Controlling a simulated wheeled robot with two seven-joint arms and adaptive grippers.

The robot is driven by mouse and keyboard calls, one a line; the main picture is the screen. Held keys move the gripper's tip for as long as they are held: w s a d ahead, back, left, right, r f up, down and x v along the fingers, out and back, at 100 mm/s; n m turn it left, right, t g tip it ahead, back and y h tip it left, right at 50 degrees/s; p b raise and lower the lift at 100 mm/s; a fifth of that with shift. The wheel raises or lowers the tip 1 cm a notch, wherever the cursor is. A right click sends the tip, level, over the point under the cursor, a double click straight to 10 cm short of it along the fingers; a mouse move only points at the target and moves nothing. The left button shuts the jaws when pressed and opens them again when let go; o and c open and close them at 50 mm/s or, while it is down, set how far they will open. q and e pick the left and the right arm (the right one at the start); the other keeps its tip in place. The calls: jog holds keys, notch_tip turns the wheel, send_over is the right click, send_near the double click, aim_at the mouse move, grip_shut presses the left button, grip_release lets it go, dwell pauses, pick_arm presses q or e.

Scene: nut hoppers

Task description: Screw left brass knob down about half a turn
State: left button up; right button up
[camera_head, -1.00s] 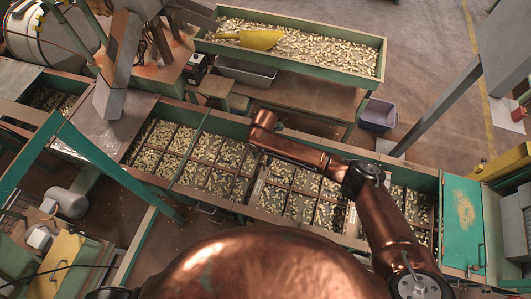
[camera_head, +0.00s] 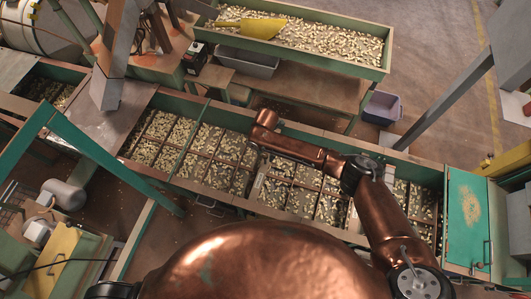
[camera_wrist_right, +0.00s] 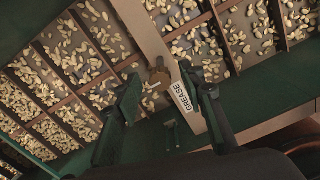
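A small brass-coloured knob (camera_wrist_right: 158,77) shows in the right wrist view on a pale bar across the nut hopper, left of a white GREASE label (camera_wrist_right: 184,97). My right gripper (camera_wrist_right: 165,108) is open, with one dark finger on each side of the bar. The knob lies between and beyond the fingertips, and I see no contact. In the head view my copper right arm reaches over the long green hopper (camera_head: 190,103); the right gripper (camera_head: 258,162) is small and mostly hidden under the wrist. The left gripper is out of view.
A second green trough (camera_head: 391,55) of nuts stands behind, with a yellow scoop (camera_head: 260,28) in it. A grey bin (camera_head: 247,66) and a purple tub (camera_head: 382,106) are near it. A green frame leg (camera_head: 105,160) and a grey post (camera_head: 440,105) flank the hopper.

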grip_shut()
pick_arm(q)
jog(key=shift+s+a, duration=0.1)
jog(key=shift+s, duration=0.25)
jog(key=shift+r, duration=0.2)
